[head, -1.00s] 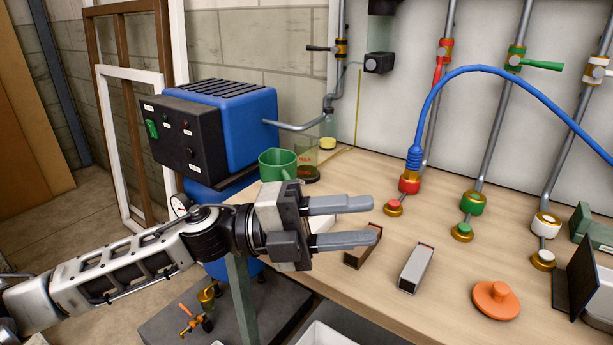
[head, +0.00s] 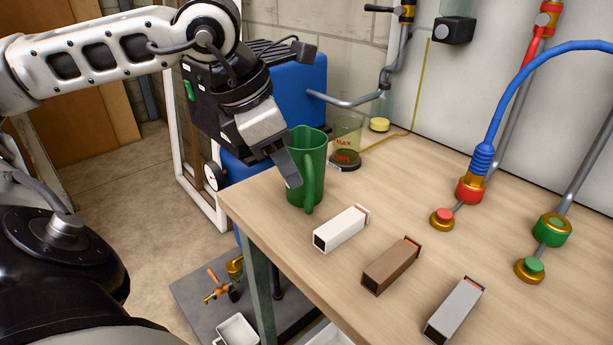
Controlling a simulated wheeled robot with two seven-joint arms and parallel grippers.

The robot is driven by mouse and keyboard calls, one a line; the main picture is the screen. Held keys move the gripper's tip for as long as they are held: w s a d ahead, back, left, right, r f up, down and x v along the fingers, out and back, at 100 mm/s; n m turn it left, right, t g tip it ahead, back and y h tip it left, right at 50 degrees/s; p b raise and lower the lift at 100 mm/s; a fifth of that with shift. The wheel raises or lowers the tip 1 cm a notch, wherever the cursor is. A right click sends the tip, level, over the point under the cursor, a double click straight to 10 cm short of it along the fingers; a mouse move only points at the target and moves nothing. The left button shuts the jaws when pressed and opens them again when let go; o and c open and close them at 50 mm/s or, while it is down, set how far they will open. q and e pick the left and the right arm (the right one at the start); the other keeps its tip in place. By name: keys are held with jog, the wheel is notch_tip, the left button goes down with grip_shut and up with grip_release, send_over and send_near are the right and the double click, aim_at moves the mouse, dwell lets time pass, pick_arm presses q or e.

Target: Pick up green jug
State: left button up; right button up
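The green jug (head: 316,155) stands upright at the table's left corner, its handle facing the front right. My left gripper (head: 289,168) reaches down from the upper left to the jug. One grey finger lies across the jug's left side and overlaps it in the picture. The other finger is hidden, so I cannot tell whether the gripper touches the jug or is closed on it. My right gripper is out of view.
A glass beaker (head: 346,137) stands just behind the jug. White (head: 340,229), brown (head: 391,265) and grey (head: 454,309) boxes lie to the front right. The blue machine (head: 305,98) is behind. The table (head: 410,200) is clear between the boxes and the pipes.

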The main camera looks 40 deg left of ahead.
pick_arm(q)
jog(key=x, duration=0.8)
jog(key=shift+w+a+p, duration=0.15)
jog(key=shift+w+p, duration=0.1)
jog(key=shift+p, duration=0.1)
grip_shut()
